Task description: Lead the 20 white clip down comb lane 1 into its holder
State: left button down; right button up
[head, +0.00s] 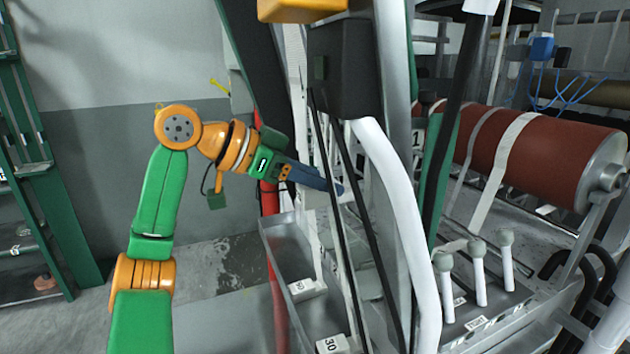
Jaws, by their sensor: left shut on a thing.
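My left gripper (318,179) reaches in from the left, tilted slightly down to the right, with its fingers behind thin black bars. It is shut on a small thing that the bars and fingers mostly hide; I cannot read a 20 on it. A white webbing strap (296,60) hangs down just left of and behind the bars. I cannot make out the comb lane or the holder clearly. My right gripper is not in view.
A grey metal tray (279,258) stands below my gripper, with a white block marked 30 (331,345) at its front. A thick white tube (400,200) and a dark box (342,67) crowd the right. Several grey-knobbed levers (478,250) and a red-brown roller (540,155) are farther right.

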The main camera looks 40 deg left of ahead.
pick_arm(q)
jog(key=w+d+r+p, duration=0.35)
jog(key=w+p, duration=0.25)
jog(key=w, duration=0.3)
notch_tip(320, 180, down, 25)
jog(key=b, duration=2.1)
jog(key=shift+c, duration=1.7)
grip_release()
